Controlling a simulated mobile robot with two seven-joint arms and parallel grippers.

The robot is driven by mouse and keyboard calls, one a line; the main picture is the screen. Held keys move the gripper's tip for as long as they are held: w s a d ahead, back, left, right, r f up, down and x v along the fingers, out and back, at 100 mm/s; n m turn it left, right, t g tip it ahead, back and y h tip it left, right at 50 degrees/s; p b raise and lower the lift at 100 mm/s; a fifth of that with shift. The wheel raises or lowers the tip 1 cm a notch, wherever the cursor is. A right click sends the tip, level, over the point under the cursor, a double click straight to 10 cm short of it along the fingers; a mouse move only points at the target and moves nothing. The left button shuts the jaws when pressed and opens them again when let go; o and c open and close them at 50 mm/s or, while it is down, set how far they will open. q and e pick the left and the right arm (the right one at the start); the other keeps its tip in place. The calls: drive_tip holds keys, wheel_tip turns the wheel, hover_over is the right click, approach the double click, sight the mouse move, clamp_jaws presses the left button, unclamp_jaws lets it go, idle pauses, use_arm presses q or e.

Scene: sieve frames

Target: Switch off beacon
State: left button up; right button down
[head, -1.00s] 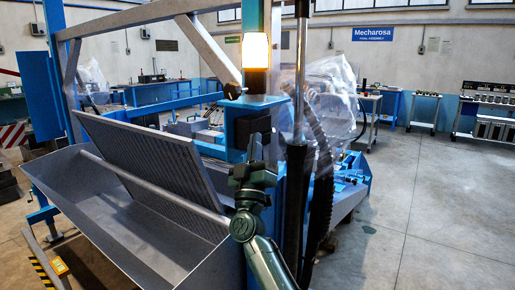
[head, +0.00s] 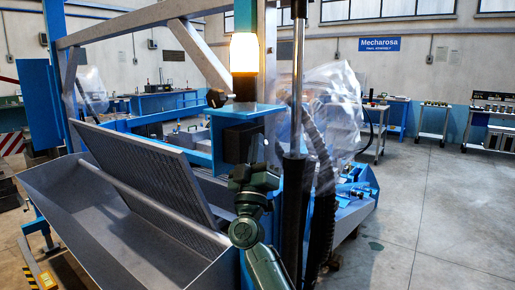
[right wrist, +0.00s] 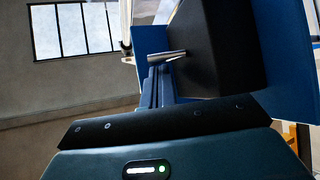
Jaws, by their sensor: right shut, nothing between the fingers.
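The beacon (head: 243,52) glows bright white with an orange edge on a post above a blue bracket. Below it a black box (head: 238,143) is fixed to the bracket. The box also shows large in the right wrist view (right wrist: 215,45), with a short grey lever (right wrist: 166,56) sticking out of its side. My right gripper (head: 255,146) is just in front of the box's right side. In the right wrist view its shut, empty fingers (right wrist: 158,76) point up at the lever, very close to it. I cannot tell whether they touch. My left gripper is out of view.
A grey hopper with a slanted grille (head: 150,170) fills the left. A dark vertical cylinder (head: 294,180) and black hose stand just right of my right arm. Clear plastic sheeting (head: 335,100) hangs behind them. The floor at right (head: 430,220) is open.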

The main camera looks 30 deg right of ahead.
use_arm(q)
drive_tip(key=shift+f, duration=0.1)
use_arm(e)
drive_tip(key=shift+f, duration=0.1)
use_arm(q)
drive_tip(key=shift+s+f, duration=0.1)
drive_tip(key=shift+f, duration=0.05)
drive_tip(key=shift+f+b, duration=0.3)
drive_tip(key=shift+b, duration=0.2)
use_arm(e)
drive_tip(key=shift+f+m+g+h, duration=0.1)
drive_tip(key=shift+m+g+h, duration=0.2)
drive_tip(key=shift+m+h, duration=0.45)
